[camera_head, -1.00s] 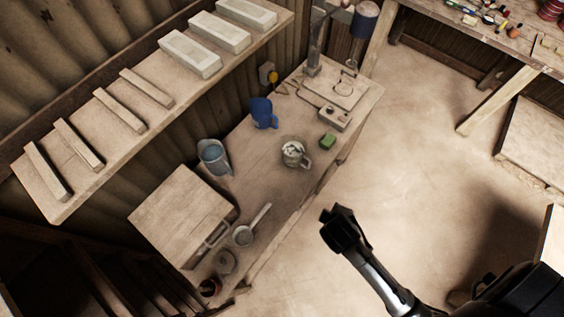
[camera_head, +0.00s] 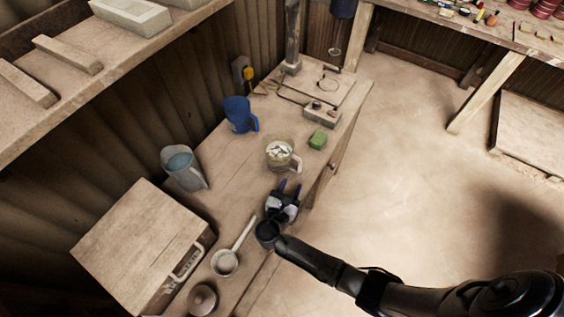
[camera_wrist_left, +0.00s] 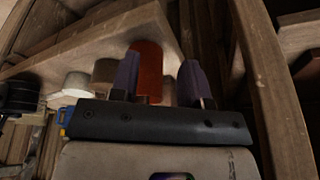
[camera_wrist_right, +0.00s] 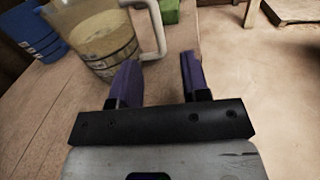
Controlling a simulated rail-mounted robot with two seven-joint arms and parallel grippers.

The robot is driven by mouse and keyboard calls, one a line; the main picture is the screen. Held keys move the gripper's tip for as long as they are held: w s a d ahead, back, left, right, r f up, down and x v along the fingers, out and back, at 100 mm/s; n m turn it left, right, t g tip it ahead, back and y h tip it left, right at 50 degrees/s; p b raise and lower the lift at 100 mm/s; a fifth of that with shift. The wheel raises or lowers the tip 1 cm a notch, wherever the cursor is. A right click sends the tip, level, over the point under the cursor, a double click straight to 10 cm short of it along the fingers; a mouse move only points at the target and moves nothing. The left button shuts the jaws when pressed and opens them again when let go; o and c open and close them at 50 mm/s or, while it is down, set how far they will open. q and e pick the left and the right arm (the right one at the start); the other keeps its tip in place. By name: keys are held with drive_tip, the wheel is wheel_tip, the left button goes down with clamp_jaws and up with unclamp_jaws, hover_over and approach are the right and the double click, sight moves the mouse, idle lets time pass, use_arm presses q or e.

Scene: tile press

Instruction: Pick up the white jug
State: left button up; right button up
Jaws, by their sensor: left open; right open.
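The white jug (camera_head: 279,158) stands upright on the workbench, its handle toward the right in the head view. It holds something pale. In the right wrist view the jug (camera_wrist_right: 105,42) shows large at upper left, its white handle just ahead of the fingertips; I cannot tell the exact gap. My right gripper (camera_head: 290,188) is open and empty, low over the bench on the near side of the jug. It also shows in the right wrist view (camera_wrist_right: 158,68). My left gripper (camera_wrist_left: 160,72) is open, seen only in its wrist view, with a reddish-brown object (camera_wrist_left: 149,62) beyond its fingers.
A blue jug (camera_head: 238,115) and a grey-blue jug (camera_head: 183,168) stand behind. A green block (camera_head: 318,139) lies right of the white jug. A ladle-like pan (camera_head: 226,262), a lidded pot (camera_head: 202,299) and a wooden box (camera_head: 140,245) are at the near left.

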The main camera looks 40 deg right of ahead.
sight(299, 168)
drive_tip(key=shift+x, duration=3.75)
drive_tip(key=shift+r, duration=0.15)
drive_tip(key=shift+a, duration=0.1)
clamp_jaws()
